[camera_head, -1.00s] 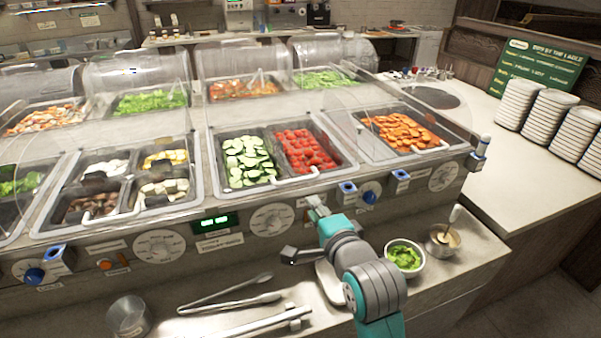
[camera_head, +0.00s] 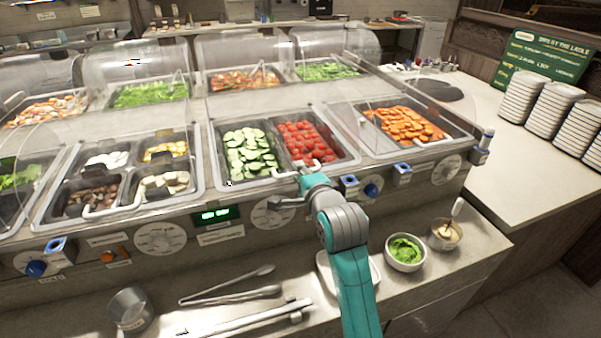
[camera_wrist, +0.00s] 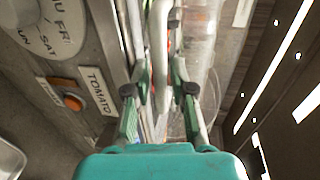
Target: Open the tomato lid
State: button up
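Red tomatoes (camera_head: 306,143) fill the right part of a metal pan, beside cucumber slices (camera_head: 249,152). A clear curved lid covers this section, and its white handle (camera_head: 290,171) lies along the front edge, above the control panel. My gripper (camera_head: 303,172) is at the right part of this handle. In the wrist view, the green fingers (camera_wrist: 160,74) are spread apart, with the white handle (camera_wrist: 162,38) between them. I see a gap between fingers and handle; contact is not clear. The TOMATO label (camera_wrist: 99,93) is left of the fingers.
The carrot pan (camera_head: 405,124) is to the right under its own clear cover. Plate stacks (camera_head: 520,98) stand far right.

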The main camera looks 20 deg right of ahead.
jog(key=shift+w, duration=0.2)
grip_shut()
jog(key=shift+r, duration=0.1)
